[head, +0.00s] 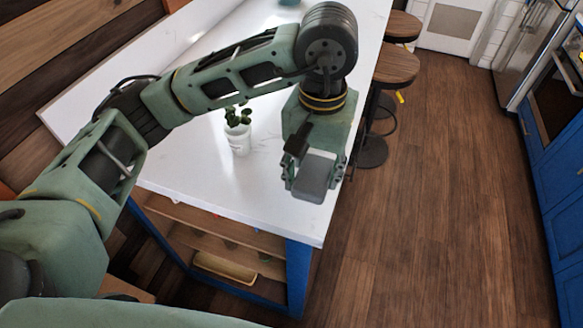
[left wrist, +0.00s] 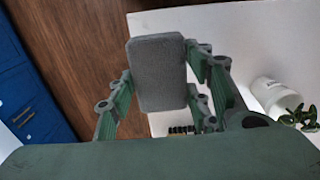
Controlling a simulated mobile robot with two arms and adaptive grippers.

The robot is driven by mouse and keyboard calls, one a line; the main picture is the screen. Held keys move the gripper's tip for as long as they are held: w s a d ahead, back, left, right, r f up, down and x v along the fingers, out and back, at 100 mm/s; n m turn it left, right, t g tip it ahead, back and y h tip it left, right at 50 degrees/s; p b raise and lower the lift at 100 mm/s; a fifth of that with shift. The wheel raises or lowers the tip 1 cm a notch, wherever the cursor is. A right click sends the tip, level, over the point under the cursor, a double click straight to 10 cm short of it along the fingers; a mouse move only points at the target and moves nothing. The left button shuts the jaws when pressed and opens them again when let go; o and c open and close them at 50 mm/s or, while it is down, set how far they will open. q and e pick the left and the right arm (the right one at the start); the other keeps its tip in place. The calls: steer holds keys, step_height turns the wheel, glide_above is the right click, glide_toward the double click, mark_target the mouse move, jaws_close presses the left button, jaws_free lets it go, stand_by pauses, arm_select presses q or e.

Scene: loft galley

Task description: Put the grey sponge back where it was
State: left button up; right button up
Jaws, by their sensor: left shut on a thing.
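The grey sponge (head: 314,177) is held between the fingers of my left gripper (head: 313,182), over the white counter near its right edge. In the left wrist view the sponge (left wrist: 158,73) fills the space between the two fingers of the gripper (left wrist: 160,85), with its broad face toward the camera. The white counter (head: 200,185) lies below the sponge. I cannot tell whether the sponge touches the counter. My right gripper is not in view.
A potted plant in a white cup (head: 238,138) stands on the counter left of my left gripper. Round wooden stools (head: 396,63) stand along the counter's right side. Open shelves below hold a tan tray (head: 225,268). Wooden floor (head: 440,200) is clear to the right.

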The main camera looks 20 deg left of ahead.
arm_select(q)
steer(key=w+a+f, duration=0.1)
steer(key=w+a+f+p, duration=0.1)
steer(key=a, duration=0.1)
steer(key=a+f+p, duration=0.1)
steer(key=a, duration=0.1)
steer(key=shift+w, duration=0.4)
steer(key=shift+w+a+f+p, duration=0.2)
steer(key=shift+f+p, duration=0.05)
steer(key=shift+f, duration=0.2)
steer(key=shift+w+a+f+p, duration=0.15)
steer(key=shift+f+p, duration=0.05)
steer(key=shift+f, duration=0.25)
step_height(320, 180, down, 3)
steer(key=shift+r+p, duration=0.1)
steer(key=shift+p, duration=0.65)
steer(key=shift+f, duration=0.2)
steer(key=o, duration=0.9)
steer(key=shift+o, duration=0.2)
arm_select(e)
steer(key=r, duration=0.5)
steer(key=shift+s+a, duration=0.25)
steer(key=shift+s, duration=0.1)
arm_select(q)
steer(key=shift+r, duration=0.1)
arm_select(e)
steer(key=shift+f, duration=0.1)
